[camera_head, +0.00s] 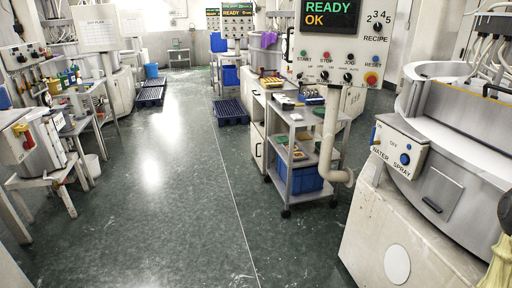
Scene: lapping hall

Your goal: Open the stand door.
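A pale cabinet stand (256,129) is behind the grey trolley, right of the middle. Its narrow front door (257,150) has a dark upright handle and looks shut. The trolley hides part of the stand. On the large white machine at the right there is also a small grey hatch panel (441,191) with a black handle (432,204); it looks shut too. I cannot tell for certain which of these is the stand door. My gripper is not in view.
A grey wheeled trolley (298,182) with a blue crate (304,179) stands in front of the cabinet. A control panel (338,62) hangs above on a bent pipe (327,140). Blue pallets (151,93) lie further back. The green aisle floor (160,190) is clear.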

